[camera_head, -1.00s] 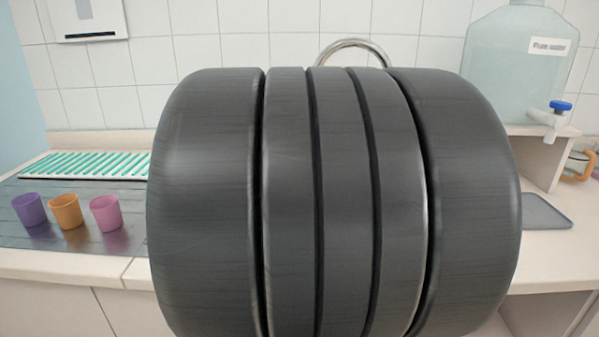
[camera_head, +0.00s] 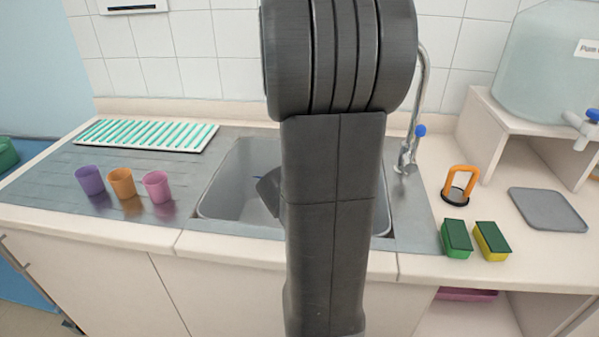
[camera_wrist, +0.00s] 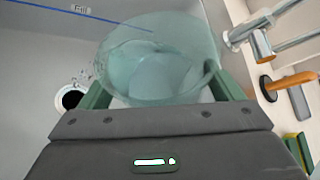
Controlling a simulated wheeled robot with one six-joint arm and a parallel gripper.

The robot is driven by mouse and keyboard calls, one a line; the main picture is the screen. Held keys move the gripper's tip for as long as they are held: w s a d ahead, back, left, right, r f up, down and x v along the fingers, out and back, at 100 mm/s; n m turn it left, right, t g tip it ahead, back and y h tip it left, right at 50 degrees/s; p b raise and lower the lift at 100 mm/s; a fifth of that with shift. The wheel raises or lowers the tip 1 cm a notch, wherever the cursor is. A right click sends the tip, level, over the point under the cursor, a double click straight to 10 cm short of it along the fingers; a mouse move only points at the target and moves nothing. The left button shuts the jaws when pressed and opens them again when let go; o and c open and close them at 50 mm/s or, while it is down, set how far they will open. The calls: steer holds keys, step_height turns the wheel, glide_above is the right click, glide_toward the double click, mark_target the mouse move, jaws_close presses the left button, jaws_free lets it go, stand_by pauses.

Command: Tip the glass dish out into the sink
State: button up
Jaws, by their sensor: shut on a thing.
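In the wrist view my gripper (camera_wrist: 162,90) is shut on the clear glass dish (camera_wrist: 160,55), with a green finger on each side of it. The dish is over the grey basin of the sink (camera_wrist: 40,50). The drain (camera_wrist: 70,99) shows to the left of the dish. I cannot tell what, if anything, is in the dish or how far it is tilted. In the head view the sink (camera_head: 228,198) is partly behind my arm, and the dish is hidden there.
The tap (camera_head: 408,155) stands at the sink's back right. Purple (camera_head: 90,180), orange (camera_head: 122,183) and pink (camera_head: 157,187) cups stand on the left drainboard near a teal-striped rack (camera_head: 145,135). Two sponges (camera_head: 457,238) and an orange-handled tool (camera_head: 460,183) are right of the sink.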

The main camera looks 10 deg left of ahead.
steer(key=shift+w+a+r+n+h+p, duration=0.1)
steer(key=shift+a+r+n+h+p, duration=0.25)
steer(key=shift+p, duration=0.95)
steer(key=shift+r+n+h+p, duration=0.25)
steer(key=shift+r+n+p, duration=0.15)
steer(key=shift+p, duration=0.95)
steer(key=shift+w+a+r+n+g+h+p, duration=0.25)
steer(key=shift+r+n+h+p, duration=0.35)
steer(key=shift+p, duration=1.4)
steer(key=shift+w+a+r+n+g+h+p, duration=0.1)
steer(key=shift+a+r+n+g+h+p, duration=0.4)
steer(key=shift+p, duration=1.45)
steer(key=shift+w+a+r+n+h+p, duration=0.15)
steer(key=shift+a+n+h+p, duration=0.25)
steer(key=shift+p, duration=0.55)
steer(key=shift+w+a+r+n+p, duration=0.2)
steer(key=shift+a+r+n+p, duration=0.2)
steer(key=shift+p, duration=0.6)
steer(key=shift+f+n+h, duration=0.2)
steer(key=shift+n+h, duration=0.05)
steer(key=shift+h, duration=0.15)
steer(key=shift+p, duration=0.3)
steer(key=shift+w+a+r+n+p, duration=0.2)
steer(key=shift+r+n+p, duration=0.1)
steer(key=shift+p, duration=0.4)
